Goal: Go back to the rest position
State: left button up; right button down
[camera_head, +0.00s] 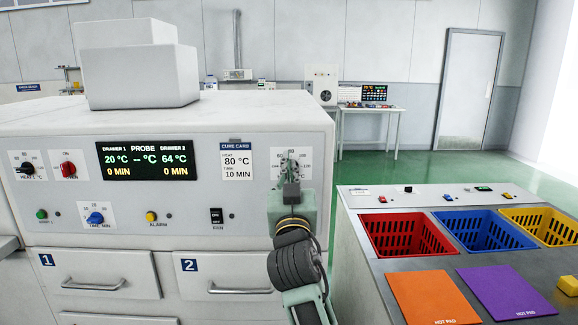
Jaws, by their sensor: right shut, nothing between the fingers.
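My right gripper (290,163) is shut and empty. It points away from me at the front panel of the white oven-like machine (60,130). Its fingertips overlap a dial plate (306,157) to the right of the cure card (237,162), and they hide the dial's middle. I cannot tell whether the fingertips touch the dial. My left gripper is out of view.
Two drawers, the left drawer (107,275) and the right drawer (228,278), look closed below the panel. To the right, a counter holds a red bin (405,236), a blue bin (487,232), a yellow bin (541,226), an orange pad (434,298) and a purple pad (505,291). Green floor shows behind.

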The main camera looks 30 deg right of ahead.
jog(key=w+a+f+n+g+y, duration=0.1)
jog(key=w+a+f+n+y, duration=0.1)
jog(key=f, duration=0.8)
jog(key=w+a+f+n+g+y, duration=0.1)
jog(key=w+a+f+n+y, duration=0.1)
jog(key=f, duration=0.8)
jog(key=w+a+f+n+g+y, duration=0.1)
jog(key=w+a+f+y, duration=0.15)
jog(key=f, duration=0.75)
jog(key=s+a+f+n+g+y, duration=0.15)
jog(key=s+f, duration=0.25)
jog(key=f, duration=0.8)
jog(key=s+a+f+n+g+y, duration=0.1)
jog(key=s+a+f+g, duration=0.25)
jog(key=f, duration=0.85)
jog(key=s+a+f+g+y, duration=0.2)
jog(key=s+f+g, duration=0.2)
jog(key=s+f, duration=1.85)
jog(key=s+f+g, duration=0.2)
jog(key=s+f, duration=0.2)
jog(key=s, duration=0.6)
jog(key=s+f+g, duration=0.1)
jog(key=s+f, duration=0.3)
jog(key=s, duration=0.6)
jog(key=s+f+g, duration=0.2)
jog(key=s+f, duration=0.2)
jog(key=s, duration=0.7)
jog(key=shift+a+n+g, duration=0.3)
jog(key=shift+n, duration=0.05)
